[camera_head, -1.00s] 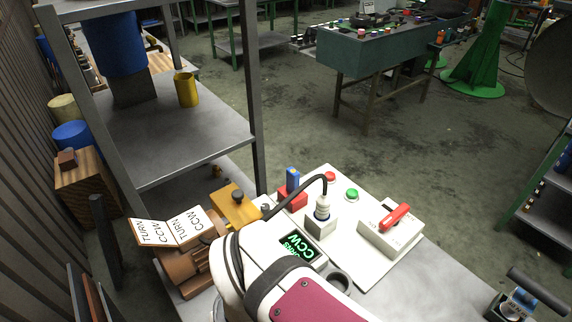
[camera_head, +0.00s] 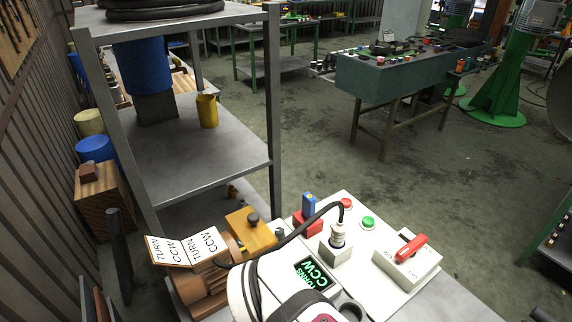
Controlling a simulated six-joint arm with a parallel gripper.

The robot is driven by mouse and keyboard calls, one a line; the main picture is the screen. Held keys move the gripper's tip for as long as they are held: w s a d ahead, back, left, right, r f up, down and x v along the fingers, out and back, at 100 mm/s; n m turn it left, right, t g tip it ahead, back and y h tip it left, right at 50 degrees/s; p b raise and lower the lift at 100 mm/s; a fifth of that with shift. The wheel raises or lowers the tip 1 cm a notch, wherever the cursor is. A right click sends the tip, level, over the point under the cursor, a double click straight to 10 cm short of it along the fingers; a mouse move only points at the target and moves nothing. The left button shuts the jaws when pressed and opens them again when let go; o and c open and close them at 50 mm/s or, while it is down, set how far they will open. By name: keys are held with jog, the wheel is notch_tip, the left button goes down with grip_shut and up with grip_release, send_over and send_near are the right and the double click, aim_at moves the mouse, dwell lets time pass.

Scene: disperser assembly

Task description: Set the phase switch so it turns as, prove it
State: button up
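A white switch box with a red lever handle (camera_head: 411,248) sits at the right of the white panel (camera_head: 380,284). The lever lies tilted, its end pointing up and right. A small display (camera_head: 313,275) shows green letters reading "TURNS CCW". A folded card (camera_head: 187,248) reading "TURN CCW" stands over the copper-brown motor (camera_head: 205,284) at the lower left. A red button (camera_head: 346,203) and a green button (camera_head: 368,223) are on the panel. A grey plug (camera_head: 338,236) with a black cable stands in a white socket block. My white arm covers the bottom middle; my gripper is not visible.
A grey metal shelf (camera_head: 215,160) stands at the left, with a yellow cup (camera_head: 207,110) on it. A yellow block (camera_head: 250,230) and a red-and-blue part (camera_head: 308,215) sit behind my arm. Open floor lies beyond the panel, before a green workbench (camera_head: 400,85).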

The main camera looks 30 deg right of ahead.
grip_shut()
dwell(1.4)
